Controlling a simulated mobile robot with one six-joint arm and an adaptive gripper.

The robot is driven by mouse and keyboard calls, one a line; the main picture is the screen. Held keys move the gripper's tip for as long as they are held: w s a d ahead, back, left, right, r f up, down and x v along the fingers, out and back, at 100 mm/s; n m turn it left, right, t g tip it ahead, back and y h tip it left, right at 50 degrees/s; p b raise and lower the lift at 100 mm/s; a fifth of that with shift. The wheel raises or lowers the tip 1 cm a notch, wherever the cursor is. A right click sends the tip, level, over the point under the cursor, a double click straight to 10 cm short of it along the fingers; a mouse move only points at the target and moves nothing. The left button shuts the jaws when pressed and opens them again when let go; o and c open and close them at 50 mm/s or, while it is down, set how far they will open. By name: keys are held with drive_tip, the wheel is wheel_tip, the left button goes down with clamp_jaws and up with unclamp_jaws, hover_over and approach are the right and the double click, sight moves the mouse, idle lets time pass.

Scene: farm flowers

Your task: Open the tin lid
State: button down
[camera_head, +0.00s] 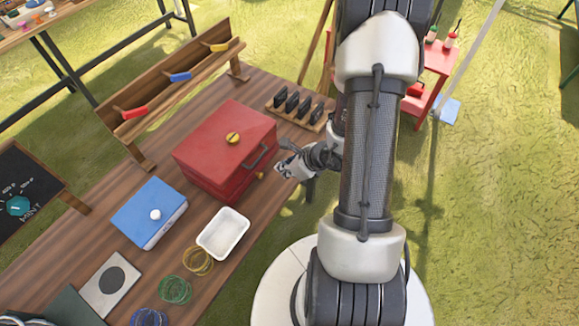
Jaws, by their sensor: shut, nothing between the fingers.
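A red box (225,148) with a flat lid stands closed on the wooden table. A yellow knob sits on its lid, and a dark handle (257,157) is on its right side. A blue box (149,211) with a white knob on its lid also stands closed, to the lower left. I cannot tell for certain which of the two is the tin. My gripper (284,147) is shut and empty, just right of the red box near its handle. It is small and partly hidden by its own wrist, so I cannot tell if it touches the box.
A white tray (222,233) and wire coils (174,289) lie in front of the boxes. A rack of dark blocks (297,108) stands behind my gripper. A wooden shelf (175,84) with coloured pieces runs along the table's back edge. A grey plate (110,285) lies lower left.

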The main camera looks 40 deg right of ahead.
drive_tip(key=x, duration=0.4)
drive_tip(key=shift+a+f+b, duration=0.1)
drive_tip(key=shift+b, duration=0.3)
drive_tip(key=shift+w+a+r+p, duration=0.2)
drive_tip(key=shift+w+r+p, duration=0.1)
drive_tip(key=shift+w+r, duration=0.45)
drive_tip(key=shift+w+a+r+p, duration=0.15)
drive_tip(key=shift+w+r+p, duration=0.25)
drive_tip(key=shift+r, duration=0.5)
drive_tip(key=shift+r, duration=0.1)
